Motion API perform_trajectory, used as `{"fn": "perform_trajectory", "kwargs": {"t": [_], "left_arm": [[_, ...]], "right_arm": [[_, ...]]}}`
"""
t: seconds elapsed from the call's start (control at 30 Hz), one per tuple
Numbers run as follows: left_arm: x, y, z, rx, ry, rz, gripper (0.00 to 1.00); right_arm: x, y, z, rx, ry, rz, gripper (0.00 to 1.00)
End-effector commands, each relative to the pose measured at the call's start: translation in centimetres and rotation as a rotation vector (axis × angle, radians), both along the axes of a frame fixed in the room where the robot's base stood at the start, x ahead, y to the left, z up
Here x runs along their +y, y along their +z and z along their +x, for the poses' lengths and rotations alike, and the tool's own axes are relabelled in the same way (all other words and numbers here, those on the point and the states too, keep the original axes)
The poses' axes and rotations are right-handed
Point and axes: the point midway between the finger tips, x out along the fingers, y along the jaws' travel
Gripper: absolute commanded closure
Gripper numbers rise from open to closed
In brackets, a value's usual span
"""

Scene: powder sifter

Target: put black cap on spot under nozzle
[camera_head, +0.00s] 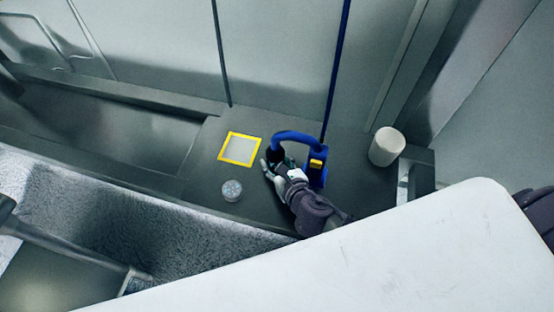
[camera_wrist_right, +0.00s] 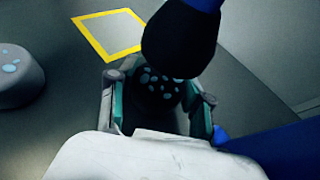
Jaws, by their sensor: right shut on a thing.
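My right gripper (camera_head: 273,168) is at the blue dispenser (camera_head: 317,168), beside and just below its black nozzle (camera_head: 276,154). In the right wrist view the gripper (camera_wrist_right: 160,94) is shut on the black cap (camera_wrist_right: 152,97), a dark round piece with pale spots on top. The cap sits between the two fingers, and the black nozzle (camera_wrist_right: 180,40) hangs over it and covers part of it. I cannot tell whether the cap touches the surface below. The spot under the nozzle is hidden by the gripper and cap. My left gripper is not in view.
A yellow-framed square (camera_head: 240,149) lies on the dark counter left of the nozzle. A grey spotted cap (camera_head: 232,190) stands in front of it. A white cylinder (camera_head: 387,146) stands at the right. A sunken basin (camera_head: 120,135) is at the left.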

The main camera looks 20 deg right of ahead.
Motion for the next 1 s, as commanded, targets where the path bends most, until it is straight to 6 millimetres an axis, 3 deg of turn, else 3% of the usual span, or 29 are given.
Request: {"fn": "perform_trajectory", "kwargs": {"t": [0.1,0.13,0.2,0.57,0.73,1.0], "left_arm": [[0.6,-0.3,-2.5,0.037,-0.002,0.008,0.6],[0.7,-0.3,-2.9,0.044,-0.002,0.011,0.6],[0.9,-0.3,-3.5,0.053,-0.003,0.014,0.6],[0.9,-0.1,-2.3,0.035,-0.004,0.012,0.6],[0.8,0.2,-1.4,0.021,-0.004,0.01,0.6],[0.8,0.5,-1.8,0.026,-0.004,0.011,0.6]], "right_arm": [[0.0,-0.3,0.1,-0.001,0.0,0.0,0.8],[0.0,-0.3,0.1,-0.001,0.0,-0.001,0.49],[0.0,-0.2,0.1,-0.001,0.0,0.0,0.4],[0.0,0.2,-0.1,-0.001,0.0,0.0,0.4],[-0.3,1.1,-2.5,0.001,0.002,0.0,0.4],[-0.9,3.2,-7.9,0.002,0.001,0.0,0.4]]}}
